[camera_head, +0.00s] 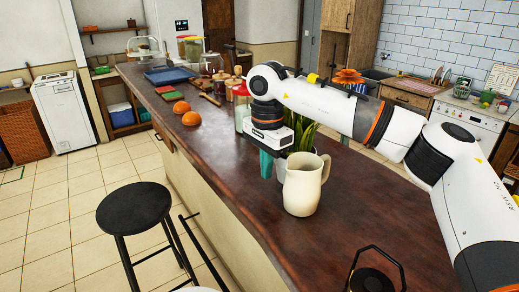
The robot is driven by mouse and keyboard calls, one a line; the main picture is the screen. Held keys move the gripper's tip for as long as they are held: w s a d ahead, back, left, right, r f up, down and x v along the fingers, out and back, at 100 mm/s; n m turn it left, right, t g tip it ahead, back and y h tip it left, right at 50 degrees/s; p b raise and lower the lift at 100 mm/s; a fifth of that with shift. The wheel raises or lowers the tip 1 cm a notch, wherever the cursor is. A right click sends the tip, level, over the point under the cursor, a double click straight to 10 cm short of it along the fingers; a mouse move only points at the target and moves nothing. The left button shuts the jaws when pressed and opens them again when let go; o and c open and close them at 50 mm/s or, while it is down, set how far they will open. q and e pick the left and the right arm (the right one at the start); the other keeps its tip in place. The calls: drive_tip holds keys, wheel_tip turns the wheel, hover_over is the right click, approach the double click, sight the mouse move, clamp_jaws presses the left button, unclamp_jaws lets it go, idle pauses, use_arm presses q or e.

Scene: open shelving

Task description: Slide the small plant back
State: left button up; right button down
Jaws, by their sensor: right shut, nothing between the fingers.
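The small plant (301,133) has upright green leaves and stands on the dark counter, in the middle of the view. My right gripper partly hides its leaves, and a cream jug (304,188) hides much of its pale pot. My right gripper (267,165) points down just left of the plant, with its teal fingers shut and nothing held. I cannot tell whether the fingers touch the plant. My left gripper is not in view.
The long counter (235,185) is clear left of the jug. A black-handled vessel (371,279) stands at the near edge. Oranges (191,118), boards and jars stand farther back. A black stool (134,209) stands at left.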

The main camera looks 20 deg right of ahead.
drive_tip(key=shift+w+d+r, duration=0.1)
drive_tip(key=shift+d+r, duration=0.05)
drive_tip(key=shift+d, duration=0.55)
drive_tip(key=shift+w+d, duration=0.1)
drive_tip(key=shift+d, duration=0.15)
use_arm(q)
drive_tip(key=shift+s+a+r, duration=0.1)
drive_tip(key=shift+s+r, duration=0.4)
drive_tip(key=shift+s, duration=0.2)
use_arm(e)
drive_tip(key=shift+w, duration=0.1)
